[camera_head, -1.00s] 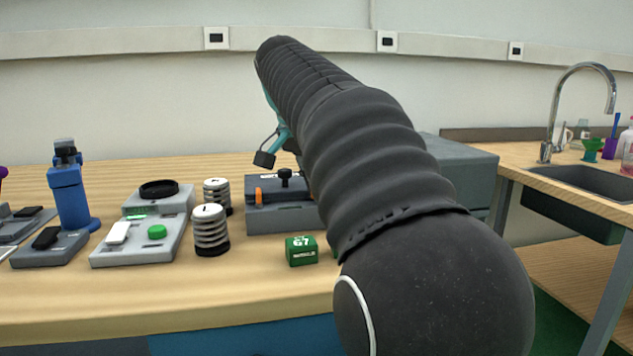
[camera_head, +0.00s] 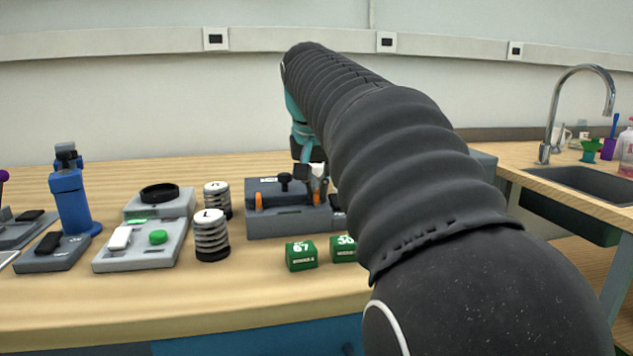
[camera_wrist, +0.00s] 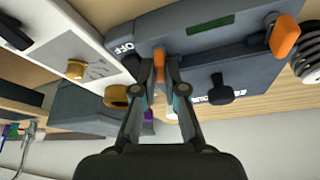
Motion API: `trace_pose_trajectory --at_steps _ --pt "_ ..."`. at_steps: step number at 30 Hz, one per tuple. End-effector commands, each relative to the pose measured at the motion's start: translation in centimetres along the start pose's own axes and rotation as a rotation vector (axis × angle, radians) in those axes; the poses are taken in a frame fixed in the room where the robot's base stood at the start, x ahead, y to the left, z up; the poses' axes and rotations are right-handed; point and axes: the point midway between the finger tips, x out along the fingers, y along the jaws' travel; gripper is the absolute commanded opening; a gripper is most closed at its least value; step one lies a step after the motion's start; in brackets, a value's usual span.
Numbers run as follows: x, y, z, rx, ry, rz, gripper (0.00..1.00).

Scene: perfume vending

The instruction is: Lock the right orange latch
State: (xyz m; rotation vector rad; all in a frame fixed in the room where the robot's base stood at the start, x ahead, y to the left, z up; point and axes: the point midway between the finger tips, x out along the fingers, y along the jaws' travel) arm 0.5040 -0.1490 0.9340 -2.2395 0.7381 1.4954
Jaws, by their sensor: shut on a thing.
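The right orange latch (camera_head: 316,198) is on the front of a grey box (camera_head: 285,223) with a dark lid. In the wrist view the latch (camera_wrist: 159,60) stands between my fingertips. My gripper (camera_wrist: 160,74) is shut on it, one finger on each side. In the head view my gripper (camera_head: 309,172) is at the box's right end, partly hidden by my arm. The left orange latch (camera_head: 258,201) is at the other end of the box and also shows in the wrist view (camera_wrist: 284,36). A black knob (camera_wrist: 221,90) is on the lid.
Two green cubes (camera_head: 301,254) stand in front of the box. Ribbed cylinders (camera_head: 211,236) stand to its left, beside a grey device with a green button (camera_head: 158,237). A device marked OFF with a yellow knob (camera_wrist: 75,69) adjoins the box in the wrist view.

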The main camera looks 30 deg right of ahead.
Motion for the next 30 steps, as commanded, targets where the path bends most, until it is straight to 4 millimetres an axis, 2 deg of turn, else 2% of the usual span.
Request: trace_pose_trajectory --at_steps 6,15,30 --pt "-0.12 0.17 -0.06 -0.154 -0.001 -0.065 0.00" --pt "-0.03 0.19 -0.05 -0.295 -0.001 -0.122 0.00" --pt "0.04 0.17 -0.02 -0.345 -0.001 -0.142 0.00"
